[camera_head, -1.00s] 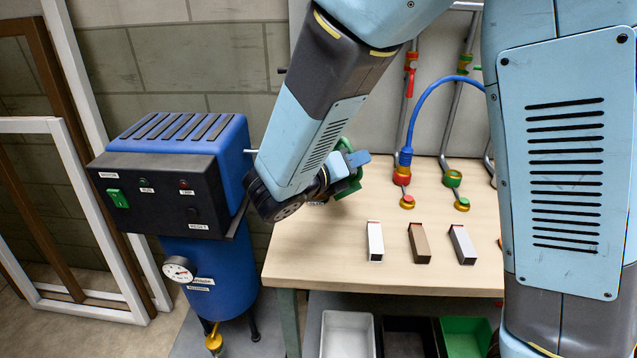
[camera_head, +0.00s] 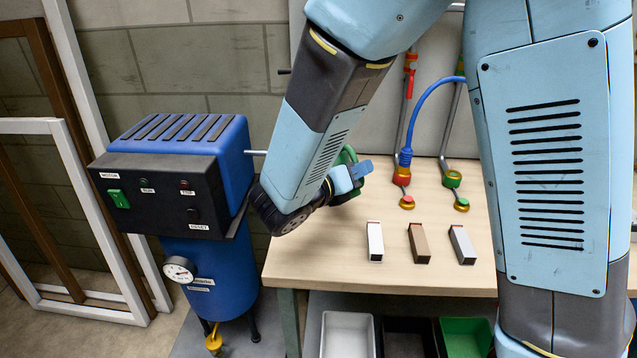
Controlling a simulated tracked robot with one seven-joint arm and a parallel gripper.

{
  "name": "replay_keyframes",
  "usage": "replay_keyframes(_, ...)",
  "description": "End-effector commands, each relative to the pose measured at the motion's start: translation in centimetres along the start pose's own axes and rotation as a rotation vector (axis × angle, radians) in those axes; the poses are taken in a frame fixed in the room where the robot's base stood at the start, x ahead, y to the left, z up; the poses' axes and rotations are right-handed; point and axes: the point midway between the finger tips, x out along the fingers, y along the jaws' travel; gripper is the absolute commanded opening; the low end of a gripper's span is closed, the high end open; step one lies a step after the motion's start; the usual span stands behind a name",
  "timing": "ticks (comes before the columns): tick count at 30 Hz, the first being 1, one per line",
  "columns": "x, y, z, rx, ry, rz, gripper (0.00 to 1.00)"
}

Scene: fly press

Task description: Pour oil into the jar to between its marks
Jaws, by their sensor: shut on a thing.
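My gripper (camera_head: 356,172) is at the left end of the workbench, beyond my forearm, which hides most of it. It is shut on a green thing (camera_head: 346,158), of which only a part shows around the jaws. I cannot tell from this view whether the green thing is an oil can, or how far it is tilted. I cannot make out the jar, its marks or any oil.
The blue compressor (camera_head: 222,275) with a black panel (camera_head: 150,195) stands left of the workbench (camera_head: 325,250). White, brown and grey blocks (camera_head: 419,243) lie on the bench. Pipes with a blue hose (camera_head: 415,120) rise behind. Bins (camera_head: 348,335) sit below.

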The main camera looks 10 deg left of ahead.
Motion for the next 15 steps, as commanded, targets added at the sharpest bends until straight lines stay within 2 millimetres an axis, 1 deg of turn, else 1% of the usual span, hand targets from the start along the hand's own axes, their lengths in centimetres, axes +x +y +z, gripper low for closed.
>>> replay_keyframes(5, 0.07, 0.16, -0.53, 0.038, -0.008, 0.001, 0.00)
replay_keyframes(15, 0.09, 0.17, -0.59, 0.045, -0.009, 0.001, 0.00)
